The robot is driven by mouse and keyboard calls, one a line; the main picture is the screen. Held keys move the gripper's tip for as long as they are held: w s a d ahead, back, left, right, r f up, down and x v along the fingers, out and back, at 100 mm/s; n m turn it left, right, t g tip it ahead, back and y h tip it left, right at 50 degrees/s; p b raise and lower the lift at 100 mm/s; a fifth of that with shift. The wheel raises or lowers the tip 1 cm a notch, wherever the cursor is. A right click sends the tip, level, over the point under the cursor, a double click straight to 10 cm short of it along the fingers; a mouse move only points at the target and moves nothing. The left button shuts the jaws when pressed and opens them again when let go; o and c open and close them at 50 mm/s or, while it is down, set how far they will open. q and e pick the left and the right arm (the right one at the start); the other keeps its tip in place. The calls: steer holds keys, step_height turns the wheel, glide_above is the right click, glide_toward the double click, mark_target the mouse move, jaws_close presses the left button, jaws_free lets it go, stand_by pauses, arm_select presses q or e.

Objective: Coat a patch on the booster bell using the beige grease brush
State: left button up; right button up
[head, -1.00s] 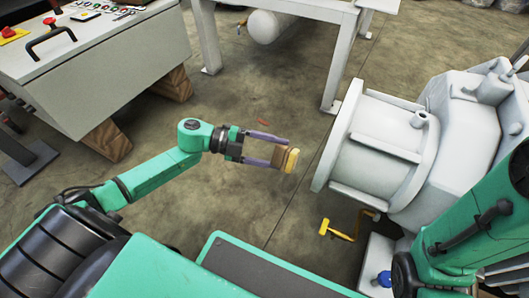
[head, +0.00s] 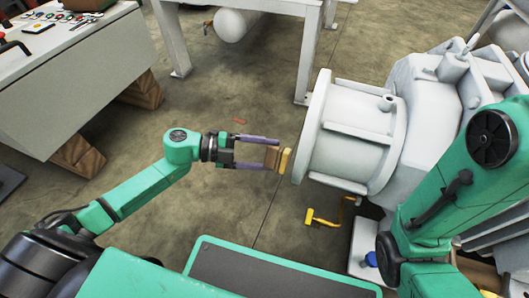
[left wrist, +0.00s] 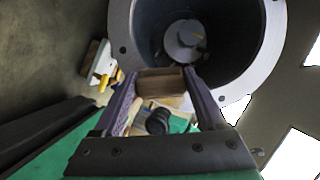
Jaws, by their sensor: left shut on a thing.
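The white booster bell (head: 345,130) lies on its side at the right of the head view, with its round flange facing left. In the left wrist view its open mouth and flange rim (left wrist: 262,70) fill the top. My left gripper (head: 275,153) is shut on the beige grease brush (head: 285,160), which has a brown block and a pale yellow front. The brush (left wrist: 161,82) also shows between the fingers in the left wrist view. In the head view it is close to the flange's left side; I cannot tell whether they touch. My right gripper is out of view.
A yellow crank handle (head: 325,219) sticks out below the bell. A control console (head: 75,75) stands at the upper left on wooden blocks. A white frame table (head: 235,8) with a tank is at the back. The floor between is mostly clear.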

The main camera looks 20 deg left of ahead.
arm_select(q)
steer(key=shift+d+p, duration=0.4)
steer(key=shift+d, duration=0.5)
